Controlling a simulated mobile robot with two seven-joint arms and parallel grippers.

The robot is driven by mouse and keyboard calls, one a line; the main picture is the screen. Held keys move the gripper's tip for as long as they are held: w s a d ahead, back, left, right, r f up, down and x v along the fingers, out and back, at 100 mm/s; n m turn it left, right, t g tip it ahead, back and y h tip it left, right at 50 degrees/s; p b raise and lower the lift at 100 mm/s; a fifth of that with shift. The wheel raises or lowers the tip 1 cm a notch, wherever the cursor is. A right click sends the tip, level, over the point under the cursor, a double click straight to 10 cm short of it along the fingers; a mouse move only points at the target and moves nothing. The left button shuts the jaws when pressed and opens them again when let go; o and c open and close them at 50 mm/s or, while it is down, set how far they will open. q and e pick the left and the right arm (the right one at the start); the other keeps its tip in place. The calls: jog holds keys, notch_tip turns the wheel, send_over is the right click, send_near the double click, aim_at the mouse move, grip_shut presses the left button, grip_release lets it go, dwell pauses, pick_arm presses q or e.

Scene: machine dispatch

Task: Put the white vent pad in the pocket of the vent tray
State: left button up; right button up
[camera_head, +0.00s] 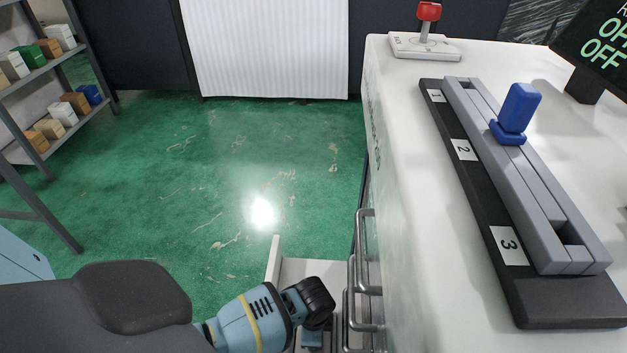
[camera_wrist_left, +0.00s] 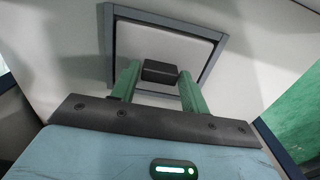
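A white panel that looks like the vent pad (camera_wrist_left: 140,38) shows in the left wrist view, inside a blue-grey square frame, apparently the vent tray (camera_wrist_left: 107,45). A black block like a grip (camera_wrist_left: 160,72) stands at the pad. My left gripper (camera_wrist_left: 161,76) has its two green fingertips on either side of the block. The gaps are so small that I cannot tell whether they touch it. Whether the pad lies flat in the pocket is also unclear. In the head view my left wrist points down over the open drawer, hiding pad and tray. My right gripper is not in view.
An open white drawer (camera_head: 292,268) juts from the cabinet beside metal handles (camera_head: 367,255). On the white counter (camera_head: 410,190) are a numbered slider with a blue handle (camera_head: 518,108) and a red-knobbed lever (camera_head: 428,12). Green floor (camera_head: 200,170) is free; a shelf stands left.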

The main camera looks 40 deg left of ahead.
pick_arm(q)
jog(key=shift+o, duration=1.4)
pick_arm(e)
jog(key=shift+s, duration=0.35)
pick_arm(q)
jog(key=shift+r, duration=0.1)
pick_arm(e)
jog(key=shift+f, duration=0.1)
pick_arm(q)
notch_tip(320, 180, up, 12)
jog(key=p, duration=0.6)
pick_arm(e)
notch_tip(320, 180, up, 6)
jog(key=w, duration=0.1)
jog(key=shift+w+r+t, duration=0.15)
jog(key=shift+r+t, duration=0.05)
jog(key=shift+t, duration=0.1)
